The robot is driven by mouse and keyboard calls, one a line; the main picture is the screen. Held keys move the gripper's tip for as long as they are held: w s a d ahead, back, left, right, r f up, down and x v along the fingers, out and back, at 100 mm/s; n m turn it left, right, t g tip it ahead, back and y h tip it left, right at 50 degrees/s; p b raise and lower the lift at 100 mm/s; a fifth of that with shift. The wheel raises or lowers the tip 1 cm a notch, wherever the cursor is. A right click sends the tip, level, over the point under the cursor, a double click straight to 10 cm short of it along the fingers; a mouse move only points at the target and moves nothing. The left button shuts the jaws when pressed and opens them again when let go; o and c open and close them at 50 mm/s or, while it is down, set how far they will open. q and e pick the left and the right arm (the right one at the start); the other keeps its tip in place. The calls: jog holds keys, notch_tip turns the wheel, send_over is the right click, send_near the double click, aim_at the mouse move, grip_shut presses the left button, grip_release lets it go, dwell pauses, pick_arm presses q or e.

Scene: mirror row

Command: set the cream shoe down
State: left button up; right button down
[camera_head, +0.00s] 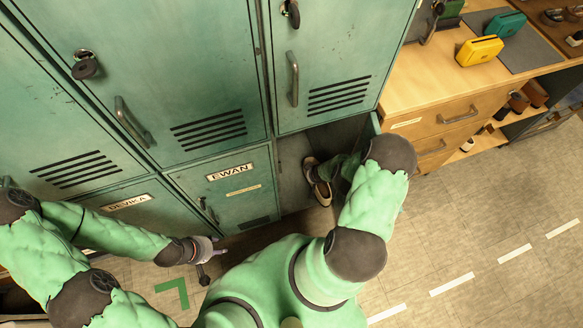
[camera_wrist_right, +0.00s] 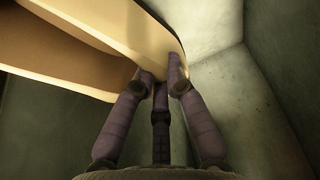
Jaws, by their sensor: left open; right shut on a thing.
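The cream shoe (camera_head: 322,192) is low inside the open locker, with its brown inner side showing in the head view. In the right wrist view the cream shoe (camera_wrist_right: 150,35) fills the upper left, its edge between the fingertips of my right gripper (camera_wrist_right: 161,78). That gripper is shut on the shoe. A second pale edge with a brown face lies behind; I cannot tell whether it is another shoe. Whether the shoe touches the locker floor is unclear. My right arm hides part of the locker. My left gripper (camera_head: 213,262) is open and empty, in front of the lower lockers.
Closed lockers labelled EWAN (camera_head: 232,185) and DEVIKA (camera_head: 130,203) stand left of the open one. Locker walls (camera_wrist_right: 262,100) are close around my right gripper. A wooden cabinet (camera_head: 440,120) holding a yellow case (camera_head: 480,50) stands right. Floor at right is clear.

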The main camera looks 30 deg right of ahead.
jog(key=shift+w+a+f+b, duration=0.7)
jog(key=shift+w+a+f, duration=0.45)
jog(key=shift+w+f, duration=0.85)
jog(key=shift+w+a+f+b, duration=0.65)
jog(key=shift+w+a+f, duration=0.5)
jog(key=shift+w+f, duration=0.9)
jog(key=shift+w+a+f+b, duration=0.7)
jog(key=shift+w+a+f, duration=0.45)
jog(key=shift+w+f, duration=0.85)
jog(key=shift+s+f, duration=0.25)
jog(key=shift+s, duration=0.05)
jog(key=shift+f, duration=0.1)
jog(key=c, duration=1.3)
grip_release()
